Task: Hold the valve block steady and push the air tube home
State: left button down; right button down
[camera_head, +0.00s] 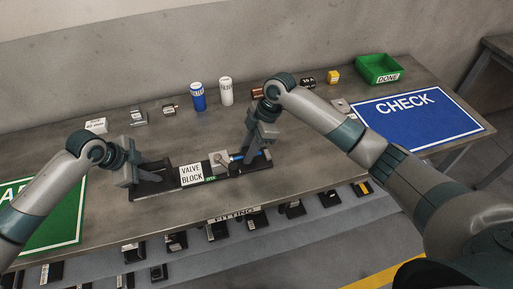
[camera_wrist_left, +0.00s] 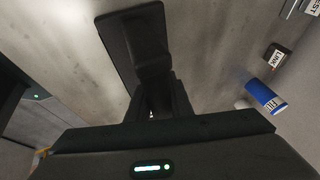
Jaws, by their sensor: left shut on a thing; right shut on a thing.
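The valve block (camera_head: 218,158) is a grey block on a long dark base, with a white "VALVE BLOCK" label on its front. A short blue air tube (camera_head: 236,157) lies at its right side, near the grey block. Whether the tube is fully seated cannot be told. My left gripper (camera_head: 139,181) is shut on the dark left end of the valve block's base. The left wrist view shows its fingers (camera_wrist_left: 153,92) closed on a dark upright part. My right gripper (camera_head: 251,157) is shut on the air tube at the right, hiding part of it.
Blue (camera_head: 198,97) and white (camera_head: 226,91) cylinders stand behind. A green "DONE" tray (camera_head: 379,68) is at the back right, a blue "CHECK" mat (camera_head: 420,116) at the right, and a green mat (camera_head: 61,213) at the left. Several small parts lie along the back and below the front edge.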

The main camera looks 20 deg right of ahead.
jog(key=shift+a, duration=1.6)
jog(key=c, duration=1.4)
grip_release()
jog(key=shift+a, duration=0.1)
jog(key=shift+o, duration=0.2)
jog(key=shift+d+r, duration=0.45)
jog(key=shift+r, duration=0.15)
jog(key=v, duration=1)
jog(key=shift+s+r, duration=0.15)
jog(key=shift+r, duration=0.15)
jog(key=shift+d, duration=0.1)
